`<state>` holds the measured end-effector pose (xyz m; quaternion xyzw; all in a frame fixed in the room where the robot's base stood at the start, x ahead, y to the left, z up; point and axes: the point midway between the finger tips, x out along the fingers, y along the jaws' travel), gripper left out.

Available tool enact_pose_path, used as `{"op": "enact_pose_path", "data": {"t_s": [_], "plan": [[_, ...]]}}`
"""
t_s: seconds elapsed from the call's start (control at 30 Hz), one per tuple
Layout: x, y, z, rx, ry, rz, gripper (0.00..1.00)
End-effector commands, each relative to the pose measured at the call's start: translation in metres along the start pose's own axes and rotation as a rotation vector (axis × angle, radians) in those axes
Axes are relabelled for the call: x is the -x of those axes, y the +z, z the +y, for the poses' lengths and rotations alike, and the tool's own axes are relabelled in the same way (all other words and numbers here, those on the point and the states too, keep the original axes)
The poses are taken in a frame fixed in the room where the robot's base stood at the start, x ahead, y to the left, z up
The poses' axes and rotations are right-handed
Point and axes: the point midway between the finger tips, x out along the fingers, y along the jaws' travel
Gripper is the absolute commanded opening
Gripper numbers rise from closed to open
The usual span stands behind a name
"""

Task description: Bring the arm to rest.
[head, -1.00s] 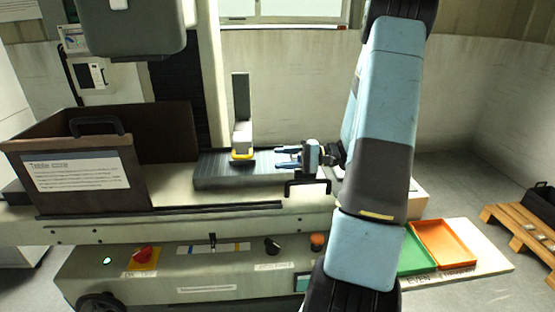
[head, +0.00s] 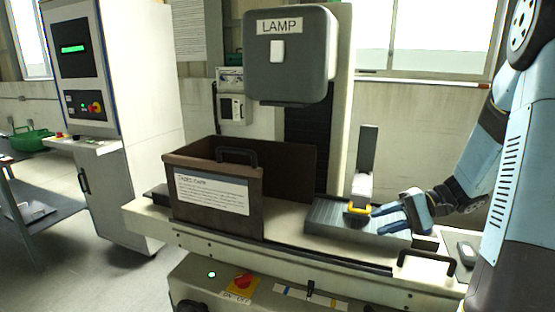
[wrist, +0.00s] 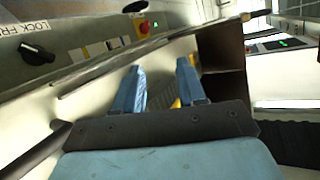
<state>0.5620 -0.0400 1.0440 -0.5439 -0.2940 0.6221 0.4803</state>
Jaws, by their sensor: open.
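My gripper (head: 372,217) is at the right of the machine bed, over the dark ribbed plate (head: 325,212). Its two blue fingers point left and stand apart in the wrist view (wrist: 160,82), with nothing between them. In the head view the fingertips are close to a small block with a yellow base (head: 357,210); I cannot tell whether they touch it. Part of something yellow shows behind the right finger in the wrist view (wrist: 177,103). A grey upright bar (head: 367,150) stands behind the block.
A brown open-topped box with a label (head: 213,190) stands left of the plate. A grey lamp housing (head: 290,60) hangs above. A black handle (head: 427,258) is at the bed's front right. A control panel with a red knob (head: 243,281) is below. A white cabinet (head: 140,120) stands left.

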Motion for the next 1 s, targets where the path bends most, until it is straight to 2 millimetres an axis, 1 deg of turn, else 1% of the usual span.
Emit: {"op": "enact_pose_path", "data": {"t_s": [0.03,0.2,0.4,0.67,1.0], "plan": [[-0.005,0.01,-0.007,0.014,0.059,-0.011,0.4],[-0.017,0.042,-0.019,0.041,0.249,-0.031,0.4],[-0.023,0.076,-0.03,0.089,0.459,-0.016,0.4],[-0.021,0.116,-0.043,0.181,0.704,0.064,0.4],[-0.004,0.16,-0.06,0.342,0.944,0.253,0.4]]}}
